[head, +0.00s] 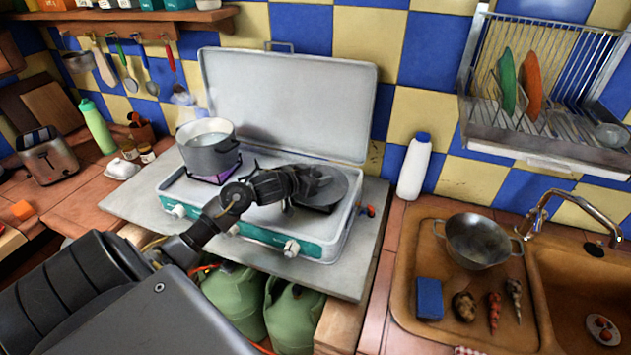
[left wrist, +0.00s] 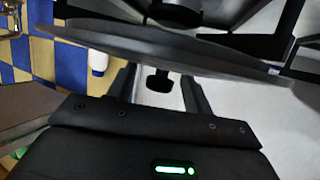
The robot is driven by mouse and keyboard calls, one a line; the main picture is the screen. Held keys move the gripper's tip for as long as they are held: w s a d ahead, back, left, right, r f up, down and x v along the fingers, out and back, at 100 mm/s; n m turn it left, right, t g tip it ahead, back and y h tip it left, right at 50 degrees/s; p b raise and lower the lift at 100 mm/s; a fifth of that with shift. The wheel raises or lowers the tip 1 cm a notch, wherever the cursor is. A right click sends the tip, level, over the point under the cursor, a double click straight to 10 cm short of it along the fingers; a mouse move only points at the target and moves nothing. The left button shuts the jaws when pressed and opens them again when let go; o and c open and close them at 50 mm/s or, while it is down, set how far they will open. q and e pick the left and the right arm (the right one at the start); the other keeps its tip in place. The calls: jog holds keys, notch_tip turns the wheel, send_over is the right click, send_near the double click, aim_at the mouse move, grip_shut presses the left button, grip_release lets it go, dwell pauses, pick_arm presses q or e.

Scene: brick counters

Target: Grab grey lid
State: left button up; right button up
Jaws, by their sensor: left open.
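The grey lid (head: 338,190) is a dark round disc over the right burner of the white camping stove. My left gripper (head: 318,181) is over its left part and hides some of it. In the left wrist view the lid (left wrist: 215,62) is seen edge-on across the picture. Its dark knob (left wrist: 158,82) shows between the two spread fingers of my left gripper (left wrist: 158,92), with gaps on both sides. The left gripper is open. My right gripper is not in view.
An open grey pot (head: 212,155) stands on the left burner. The stove's raised white cover (head: 290,100) is behind. A white bottle (head: 414,170) stands to the right, beside a brown sink (head: 408,270) with a pan (head: 478,240). Green gas canisters (head: 293,315) are below.

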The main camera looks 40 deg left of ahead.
pick_arm(q)
grip_shut()
dwell(0.3)
jog(key=shift+r, duration=0.2)
